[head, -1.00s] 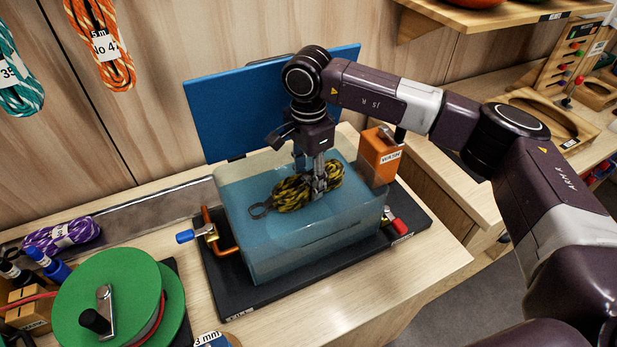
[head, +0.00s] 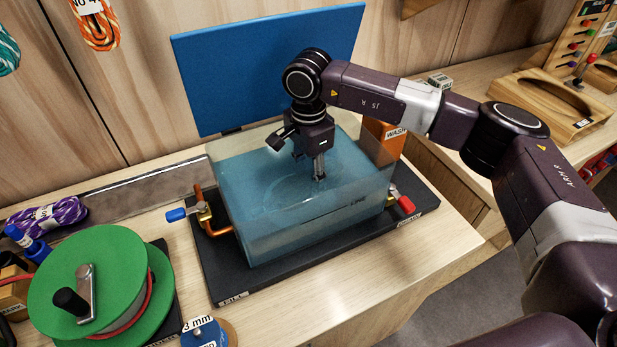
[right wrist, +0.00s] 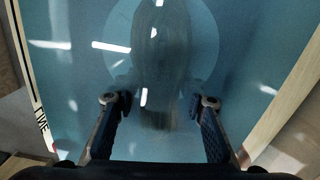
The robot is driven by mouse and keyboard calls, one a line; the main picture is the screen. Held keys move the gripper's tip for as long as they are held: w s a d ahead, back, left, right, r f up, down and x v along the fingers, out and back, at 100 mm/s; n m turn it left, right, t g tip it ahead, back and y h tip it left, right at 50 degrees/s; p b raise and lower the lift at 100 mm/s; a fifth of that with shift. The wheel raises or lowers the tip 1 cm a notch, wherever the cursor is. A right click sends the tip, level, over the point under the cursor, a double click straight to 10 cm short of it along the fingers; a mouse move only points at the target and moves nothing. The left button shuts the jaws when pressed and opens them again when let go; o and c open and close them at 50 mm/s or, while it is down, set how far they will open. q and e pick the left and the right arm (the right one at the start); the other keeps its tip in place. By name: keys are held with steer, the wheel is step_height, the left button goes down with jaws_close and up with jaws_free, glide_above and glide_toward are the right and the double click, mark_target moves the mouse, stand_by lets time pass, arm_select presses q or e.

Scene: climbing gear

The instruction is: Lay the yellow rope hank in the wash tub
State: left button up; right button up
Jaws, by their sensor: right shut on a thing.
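The wash tub (head: 315,225) is a clear-walled box of blue-tinted water on a black base. My right gripper (head: 319,174) points straight down inside it, its fingertips at or under the water surface. The gripper is shut on the hank. In the head view the hank cannot be made out through the water; only faint rings show. My left gripper is not in view.
A blue panel (head: 265,70) stands upright behind the tub. An orange WASH block (head: 385,138) is at its back right corner. Blue (head: 176,215) and red (head: 406,205) valve handles stick out at its sides. A green reel (head: 95,285) and purple rope (head: 48,215) lie left.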

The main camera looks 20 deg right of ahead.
steer(key=o, duration=1.5)
step_height(320, 180, up, 12)
steer(key=shift+r, duration=0.1)
